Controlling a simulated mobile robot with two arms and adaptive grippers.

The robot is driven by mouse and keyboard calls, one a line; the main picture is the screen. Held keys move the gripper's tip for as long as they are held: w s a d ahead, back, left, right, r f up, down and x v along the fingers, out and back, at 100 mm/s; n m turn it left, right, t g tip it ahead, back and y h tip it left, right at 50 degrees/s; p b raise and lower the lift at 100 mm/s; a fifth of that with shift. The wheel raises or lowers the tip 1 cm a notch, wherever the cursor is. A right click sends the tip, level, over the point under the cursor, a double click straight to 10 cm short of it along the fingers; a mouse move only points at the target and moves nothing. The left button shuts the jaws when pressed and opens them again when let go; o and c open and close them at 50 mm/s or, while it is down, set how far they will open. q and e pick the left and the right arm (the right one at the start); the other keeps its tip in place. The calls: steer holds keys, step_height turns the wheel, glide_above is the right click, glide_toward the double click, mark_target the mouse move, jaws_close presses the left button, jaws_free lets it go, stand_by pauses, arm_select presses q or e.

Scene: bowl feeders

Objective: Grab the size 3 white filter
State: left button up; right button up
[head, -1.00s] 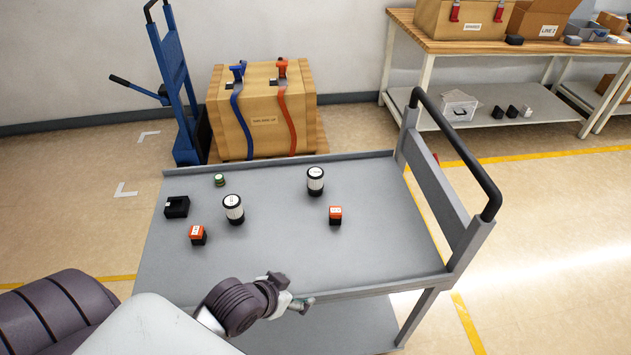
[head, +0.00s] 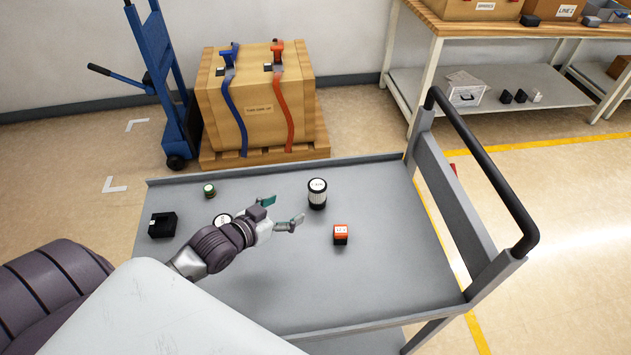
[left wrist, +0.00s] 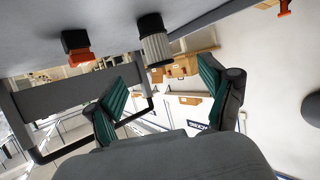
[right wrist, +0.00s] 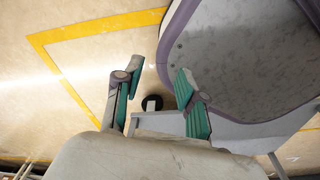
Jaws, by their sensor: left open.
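A white ribbed filter with black ends (head: 317,196) stands upright on the grey cart top; its label is too small to read. Another white filter (head: 222,219) stands to its left, mostly hidden behind my left arm. My left gripper (head: 283,211) is open and empty above the cart, just left of the first filter and apart from it, with its fingers pointing right. In the left wrist view that filter (left wrist: 154,48) appears beyond and between the open fingers (left wrist: 163,75). My right gripper (right wrist: 160,68) is open and empty in the right wrist view, over floor.
An orange-and-black block (head: 340,234) sits in front of the filter on the cart (head: 390,275). A black block (head: 162,225) and a small green-banded cylinder (head: 209,190) are at the left. The black cart handle (head: 485,165) rises at the right. The front right cart surface is clear.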

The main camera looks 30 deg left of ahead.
mark_target(311, 198)
arm_select(q)
steer(key=x, duration=0.7)
steer(key=shift+d, duration=0.25)
steer(key=shift+w+f, duration=0.1)
steer(key=shift+w, duration=0.25)
steer(key=shift+w+d+f, duration=0.1)
steer(key=shift+w+f, duration=0.15)
steer(key=shift+w, duration=0.2)
steer(key=x, duration=0.4)
steer(key=shift+w+d+f, duration=0.1)
steer(key=shift+d+f, duration=0.1)
steer(key=shift+f, duration=0.1)
arm_select(e)
steer(key=shift+s+d+f, duration=0.1)
steer(key=shift+s+d, duration=0.4)
steer(key=shift+s, duration=0.3)
arm_select(q)
steer(key=shift+c, duration=0.2)
steer(key=shift+c, duration=1.3)
steer(key=c, duration=1)
arm_select(e)
steer(key=shift+s+d, duration=0.2)
steer(key=shift+d, duration=0.25)
arm_select(q)
steer(key=shift+r, duration=0.15)
